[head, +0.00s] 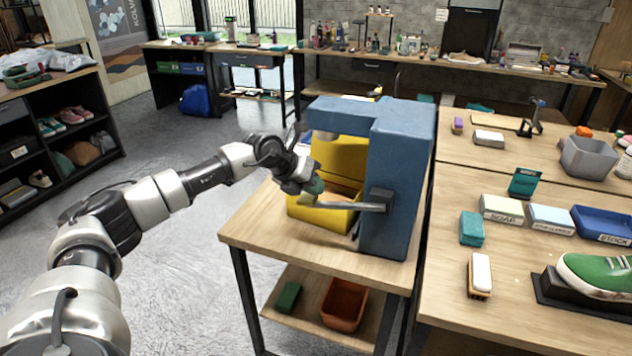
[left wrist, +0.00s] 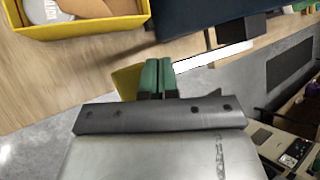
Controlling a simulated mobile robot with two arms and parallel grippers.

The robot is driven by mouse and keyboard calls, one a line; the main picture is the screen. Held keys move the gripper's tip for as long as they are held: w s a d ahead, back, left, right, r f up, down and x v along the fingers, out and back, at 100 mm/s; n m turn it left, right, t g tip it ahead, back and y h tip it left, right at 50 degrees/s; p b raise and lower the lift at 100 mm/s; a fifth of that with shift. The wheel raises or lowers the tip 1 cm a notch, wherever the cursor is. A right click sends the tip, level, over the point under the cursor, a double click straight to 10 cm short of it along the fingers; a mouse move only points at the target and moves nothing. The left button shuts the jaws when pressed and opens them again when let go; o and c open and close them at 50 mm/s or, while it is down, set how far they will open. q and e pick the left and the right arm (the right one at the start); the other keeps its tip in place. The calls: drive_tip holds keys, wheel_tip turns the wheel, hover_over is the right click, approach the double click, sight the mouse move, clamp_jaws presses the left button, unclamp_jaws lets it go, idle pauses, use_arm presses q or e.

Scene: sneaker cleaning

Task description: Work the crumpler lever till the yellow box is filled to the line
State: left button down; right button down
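The blue crumpler (head: 405,165) stands on a small wooden table. Its grey lever (head: 362,207) sticks out to the left, about level; in the left wrist view the pale bar (left wrist: 213,56) runs to my fingers, and a yellow end piece (left wrist: 126,82) shows on their other side. The yellow box (head: 322,218) sits under the crumpler; its inside is partly seen in the left wrist view (left wrist: 95,27), with brown and grey items in it. My left gripper (head: 316,188) has its green fingertips together (left wrist: 157,76), at the lever's outer end. Whether they touch it is unclear. The fill line cannot be seen.
An orange bin (head: 344,305) and a green block (head: 288,297) lie on the shelf below. A workbench on the right holds a green sneaker (head: 598,272), brushes and trays. The floor left of the table is open.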

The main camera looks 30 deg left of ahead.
use_arm(q)
drive_tip(key=shift+d+r+p, duration=0.2)
drive_tip(key=shift+r+p, duration=1.35)
drive_tip(key=shift+r, duration=0.7)
wheel_tip(320, 180, up, 5)
drive_tip(key=p, duration=0.3)
drive_tip(key=shift+d+p, duration=0.1)
drive_tip(key=shift+p, duration=0.2)
drive_tip(key=shift+w, duration=0.1)
